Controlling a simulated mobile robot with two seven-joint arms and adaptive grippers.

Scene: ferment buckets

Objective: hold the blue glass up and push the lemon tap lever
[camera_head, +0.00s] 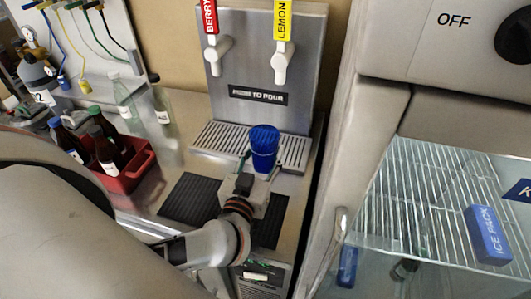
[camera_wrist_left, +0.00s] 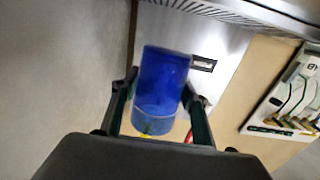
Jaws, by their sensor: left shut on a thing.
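The blue glass (camera_head: 264,148) is held upright above the drip tray grille in the head view. My left gripper (camera_head: 257,172) is shut around it from the front. In the left wrist view the blue glass (camera_wrist_left: 162,85) sits between the two fingers of the left gripper (camera_wrist_left: 158,100). The lemon tap (camera_head: 282,62) has a yellow LEMON lever (camera_head: 284,20) and is above the glass, slightly to its right. The berry tap (camera_head: 217,52) with a red lever (camera_head: 209,16) is to the left. My right gripper is not in view.
The metal drip tray (camera_head: 215,139) lies under the taps. A red crate (camera_head: 131,178) of bottles stands at left, with clear bottles (camera_head: 126,101) behind it. A fridge with wire shelves and a blue ice pack (camera_head: 488,235) is close on the right. A black mat (camera_head: 187,199) lies in front.

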